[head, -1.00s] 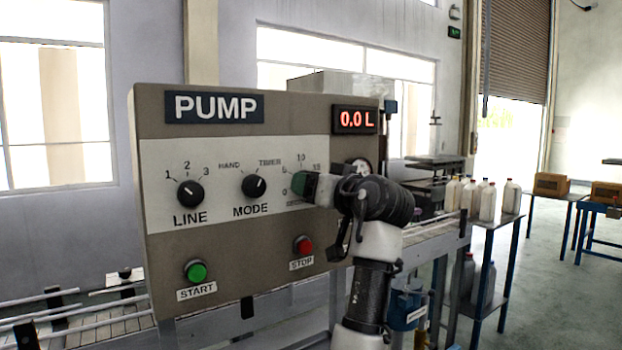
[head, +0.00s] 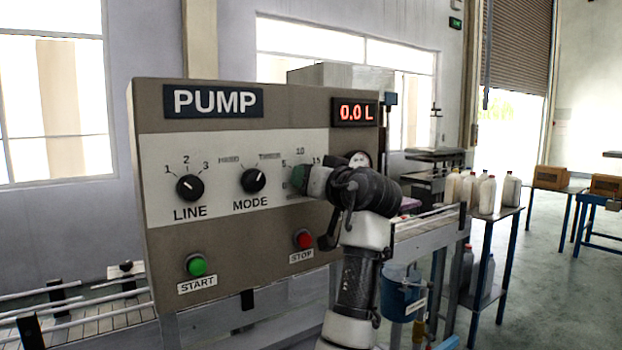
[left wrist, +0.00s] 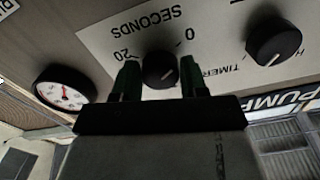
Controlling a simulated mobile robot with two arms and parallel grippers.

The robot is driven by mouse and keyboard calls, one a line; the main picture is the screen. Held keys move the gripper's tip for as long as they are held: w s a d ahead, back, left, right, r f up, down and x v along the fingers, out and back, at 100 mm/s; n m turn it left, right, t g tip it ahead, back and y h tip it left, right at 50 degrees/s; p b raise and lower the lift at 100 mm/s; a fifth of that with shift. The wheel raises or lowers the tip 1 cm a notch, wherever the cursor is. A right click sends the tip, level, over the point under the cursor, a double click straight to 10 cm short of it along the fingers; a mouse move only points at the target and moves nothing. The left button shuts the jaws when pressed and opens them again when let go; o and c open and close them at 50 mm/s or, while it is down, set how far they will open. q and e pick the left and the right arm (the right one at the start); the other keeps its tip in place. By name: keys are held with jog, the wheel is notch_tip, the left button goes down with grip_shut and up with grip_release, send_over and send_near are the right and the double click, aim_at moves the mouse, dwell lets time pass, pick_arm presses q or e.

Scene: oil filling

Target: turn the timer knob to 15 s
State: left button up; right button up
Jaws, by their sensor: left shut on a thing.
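The timer knob (left wrist: 160,68) is black and round, on the white strip of the pump panel (head: 230,285). In the left wrist view it sits between the two green fingertips of my left gripper (left wrist: 161,78), one on each side. The "SECONDS" label and the marks 0 and 20 show around it, upside down. A pale pointer line shows on the knob, but I cannot read its setting. In the head view my left gripper (head: 299,178) hides the knob; marks 5, 10 and 15 show above it. My right gripper is not in view.
The LINE knob (head: 190,188) and MODE knob (head: 253,180) are left of my gripper. The green START button (head: 196,265) and red STOP button (head: 304,239) are below. The display (head: 355,112) reads 0.0 L. A round gauge (left wrist: 65,91) is beside the timer knob.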

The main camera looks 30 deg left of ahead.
pick_arm(q)
jog(key=m+p, duration=0.7)
jog(key=m, duration=0.5)
jog(key=m+p, duration=0.8)
jog(key=m, duration=0.3)
jog(key=m+p, duration=0.8)
jog(key=m, duration=0.4)
jog(key=shift+r+m, duration=0.25)
jog(key=shift+m, duration=0.05)
dwell(0.5)
jog(key=o, duration=0.9)
jog(key=shift+r, duration=0.1)
